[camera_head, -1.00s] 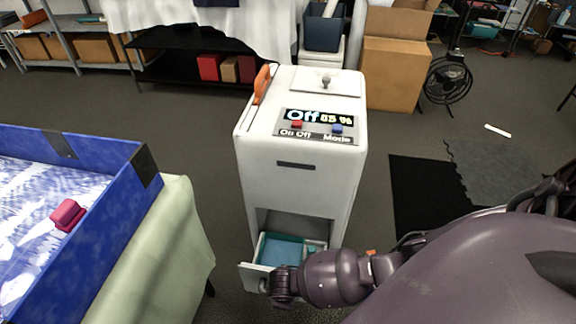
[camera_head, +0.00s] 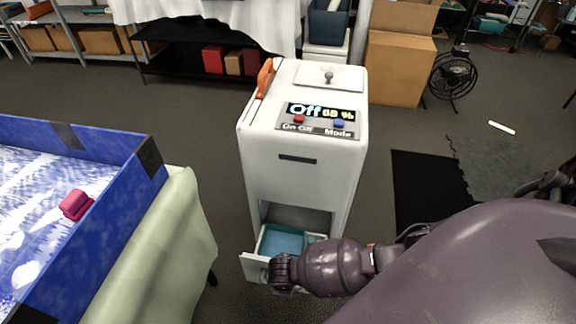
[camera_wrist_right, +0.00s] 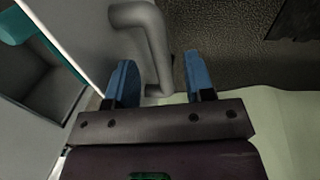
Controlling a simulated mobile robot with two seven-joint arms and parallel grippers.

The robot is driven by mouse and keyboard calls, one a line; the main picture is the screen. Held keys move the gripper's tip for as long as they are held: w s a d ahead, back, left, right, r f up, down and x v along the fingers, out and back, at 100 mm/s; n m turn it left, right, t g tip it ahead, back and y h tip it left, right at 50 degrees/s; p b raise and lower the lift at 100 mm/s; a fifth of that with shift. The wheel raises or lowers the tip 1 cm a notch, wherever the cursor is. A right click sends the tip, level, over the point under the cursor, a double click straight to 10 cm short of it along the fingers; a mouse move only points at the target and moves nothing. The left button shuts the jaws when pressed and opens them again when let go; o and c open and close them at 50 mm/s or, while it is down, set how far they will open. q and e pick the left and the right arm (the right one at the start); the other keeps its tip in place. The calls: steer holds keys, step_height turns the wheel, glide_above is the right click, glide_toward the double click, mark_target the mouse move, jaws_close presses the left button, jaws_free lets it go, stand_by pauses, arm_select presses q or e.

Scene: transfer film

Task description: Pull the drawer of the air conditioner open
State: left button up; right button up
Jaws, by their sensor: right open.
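The white air conditioner (camera_head: 296,178) stands upright on the floor in the middle of the head view. Its low drawer (camera_head: 254,267) is pulled out toward the front left, and a teal inside shows. My right arm reaches in from the right to the drawer front; its fingers are hidden there. In the right wrist view my right gripper (camera_wrist_right: 162,78) is open, with its blue fingertips apart. The grey drawer handle (camera_wrist_right: 150,40) lies between and just beyond them; contact cannot be told. The drawer's teal part (camera_wrist_right: 14,24) shows at the upper left. My left gripper is not in view.
A blue-walled bin (camera_head: 115,202) on a table with a pale green cloth (camera_head: 180,225) stands at the left, with floor between it and the air conditioner. A cardboard box (camera_head: 398,70) and a black fan (camera_head: 452,75) stand behind. A dark mat (camera_head: 425,180) lies at the right.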

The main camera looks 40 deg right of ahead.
step_height(320, 180, up, 8)
steer(key=s+a+p, duration=0.1)
steer(key=p, duration=0.1)
steer(key=shift+p, duration=0.35)
steer(key=shift+a, duration=0.1)
